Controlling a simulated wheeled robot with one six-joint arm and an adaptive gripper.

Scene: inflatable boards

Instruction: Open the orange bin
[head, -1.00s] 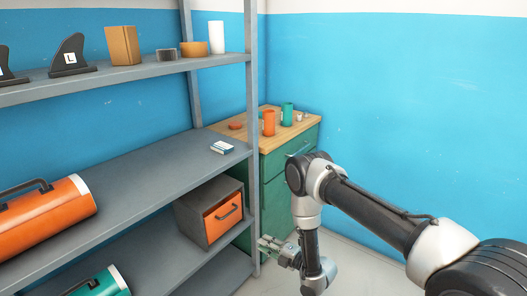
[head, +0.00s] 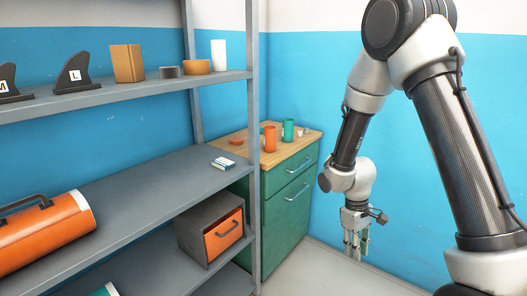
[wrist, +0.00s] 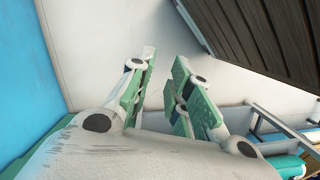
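The orange bin (head: 222,240) is a grey box with an orange front and a dark bar handle. It sits on the lower shelf near the right post, and its front looks about flush with the box. My gripper (head: 354,250) hangs fingers down, well to the right of the bin and apart from it, in front of the blue wall. In the wrist view my gripper's (wrist: 160,75) green-padded fingers stand apart with nothing between them.
A grey shelf rack (head: 150,190) carries an orange case (head: 40,235); its right post stands beside the bin. A green cabinet (head: 288,215) with drawer handles stands behind, with cups on top. Dark slats (wrist: 260,35) show in the wrist view. Floor right of the cabinet is clear.

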